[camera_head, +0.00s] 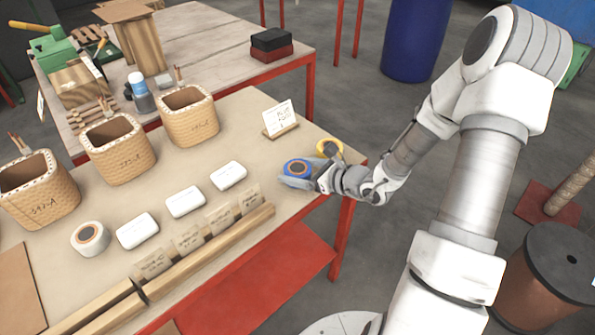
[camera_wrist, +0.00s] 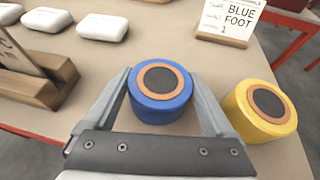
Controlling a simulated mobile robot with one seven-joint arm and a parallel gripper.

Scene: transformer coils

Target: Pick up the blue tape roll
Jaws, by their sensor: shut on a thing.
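The blue tape roll (camera_head: 297,168) lies flat near the right end of the near table, with an orange-brown ring and dark centre on top. In the wrist view the blue tape roll (camera_wrist: 160,92) sits between the two fingers of my gripper (camera_wrist: 163,100). My gripper (camera_head: 300,176) is shut on the roll's sides, low at the tabletop. I cannot tell whether the roll is clear of the table. My fingers hide part of its sides.
A yellow tape roll (camera_wrist: 262,110) stands just right of my right finger. A written card on a wooden stand (camera_head: 280,120) is behind. A white tape roll (camera_head: 90,238), white boxes (camera_head: 185,201) and woven coils (camera_head: 118,150) are to the left. The table's edge is close.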

